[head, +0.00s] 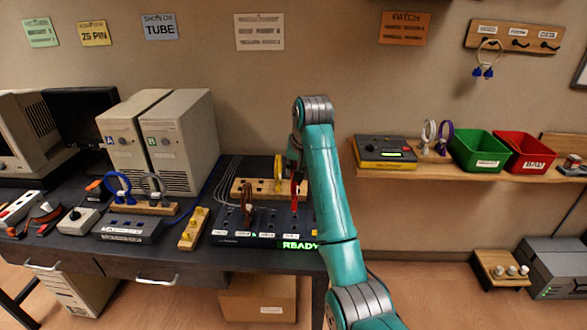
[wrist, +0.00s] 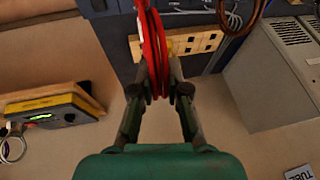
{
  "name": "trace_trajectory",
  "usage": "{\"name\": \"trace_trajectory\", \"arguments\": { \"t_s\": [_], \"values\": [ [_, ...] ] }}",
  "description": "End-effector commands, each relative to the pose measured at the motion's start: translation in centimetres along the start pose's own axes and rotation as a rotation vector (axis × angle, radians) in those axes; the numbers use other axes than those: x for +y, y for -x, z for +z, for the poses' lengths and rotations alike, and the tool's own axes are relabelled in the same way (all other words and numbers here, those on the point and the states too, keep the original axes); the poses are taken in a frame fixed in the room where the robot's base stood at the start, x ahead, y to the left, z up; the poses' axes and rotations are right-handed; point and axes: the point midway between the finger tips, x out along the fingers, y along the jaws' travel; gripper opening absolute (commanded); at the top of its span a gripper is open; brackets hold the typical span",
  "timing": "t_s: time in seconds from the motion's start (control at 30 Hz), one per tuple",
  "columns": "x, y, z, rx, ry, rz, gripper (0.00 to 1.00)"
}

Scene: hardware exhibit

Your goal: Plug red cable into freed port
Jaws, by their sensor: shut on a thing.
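The red cable (head: 296,190) hangs from my gripper (head: 294,170) above the right part of the dark patch panel (head: 232,236). In the wrist view the looped red cable (wrist: 151,50) runs between the two fingers of my gripper (wrist: 158,88), which are shut on it. The cable's plug end is not clear, and I cannot tell whether it touches the panel. A brown cable (head: 248,203) stands at the panel's left part. The panel has labelled positions along its front and a green READY display (head: 299,245). Which port is free is too small to tell.
A wooden rack (head: 240,187) with a yellow cable (head: 278,172) stands behind the panel. Thin grey cables (head: 229,175) run behind it. A yellow-topped wooden block (head: 194,229) lies left of it. A wall shelf (head: 430,173) with a yellow-black device (head: 385,152) is at the right.

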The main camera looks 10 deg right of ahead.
Motion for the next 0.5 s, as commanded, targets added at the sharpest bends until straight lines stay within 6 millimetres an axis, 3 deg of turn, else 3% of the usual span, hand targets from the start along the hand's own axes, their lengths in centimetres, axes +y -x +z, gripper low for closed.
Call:
{"name": "trace_trajectory", "arguments": {
  "t_s": [0.5],
  "values": [
    [0.8, -3.6, 1.5, -0.002, 0.000, 0.001, 0.00]
  ]
}}
